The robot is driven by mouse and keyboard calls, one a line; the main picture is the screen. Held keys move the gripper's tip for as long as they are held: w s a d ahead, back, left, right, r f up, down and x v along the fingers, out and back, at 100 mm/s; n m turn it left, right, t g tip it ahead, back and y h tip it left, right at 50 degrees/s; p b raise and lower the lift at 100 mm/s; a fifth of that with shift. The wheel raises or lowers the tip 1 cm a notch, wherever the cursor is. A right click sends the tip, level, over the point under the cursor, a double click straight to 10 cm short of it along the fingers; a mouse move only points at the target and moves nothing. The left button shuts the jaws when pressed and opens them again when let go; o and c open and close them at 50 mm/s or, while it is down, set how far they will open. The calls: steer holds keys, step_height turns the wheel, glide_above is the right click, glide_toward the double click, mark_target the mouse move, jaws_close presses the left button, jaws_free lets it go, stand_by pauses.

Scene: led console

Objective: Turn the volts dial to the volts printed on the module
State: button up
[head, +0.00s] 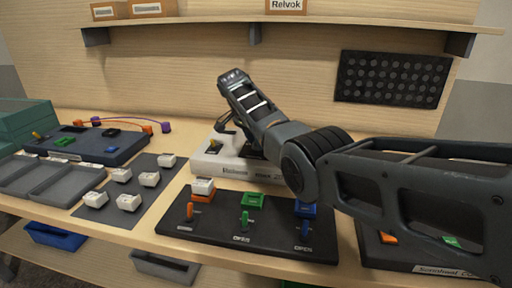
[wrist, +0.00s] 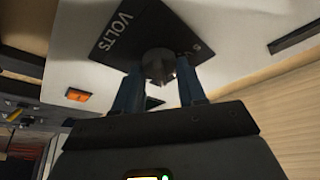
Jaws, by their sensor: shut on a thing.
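In the wrist view, the volts dial (wrist: 157,62) is a dark round knob on a black plate marked VOLTS (wrist: 118,36). My gripper (wrist: 160,76) has its two blue fingers on either side of the knob and is shut on it. A label ending in V shows at the plate's right corner, but its number is not clear. In the head view, the white console (head: 212,169) stands mid-bench under my arm, which hides the dial. A white module (head: 203,186) sits on the orange block of the black front panel (head: 250,232). Its print is too small to read.
Several white modules (head: 149,179) lie on a dark mat (head: 90,211) at left, by a grey tray (head: 60,178). Another dark panel (head: 400,254) lies at right under my arm. A shelf (head: 200,20) with boxes runs above the bench.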

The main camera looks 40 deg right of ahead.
steer(key=m+b, duration=0.1)
steer(key=b, duration=0.1)
steer(key=m+g+b, duration=0.1)
steer(key=m+b, duration=0.1)
steer(key=shift+w+f+b, duration=0.1)
steer(key=shift+f+b, duration=0.15)
steer(key=shift+b, duration=0.05)
steer(key=m+b, duration=0.1)
steer(key=b, duration=0.1)
steer(key=shift+d+r+g+b, duration=0.1)
steer(key=shift+r+g+b, duration=0.1)
steer(key=shift+g+b, duration=0.15)
steer(key=shift+r+m+b, duration=0.1)
steer(key=shift+m+b, duration=0.2)
steer(key=shift+m, duration=0.1)
steer(key=o, duration=1)
steer(key=shift+y, duration=0.3)
steer(key=shift+v, duration=3.9)
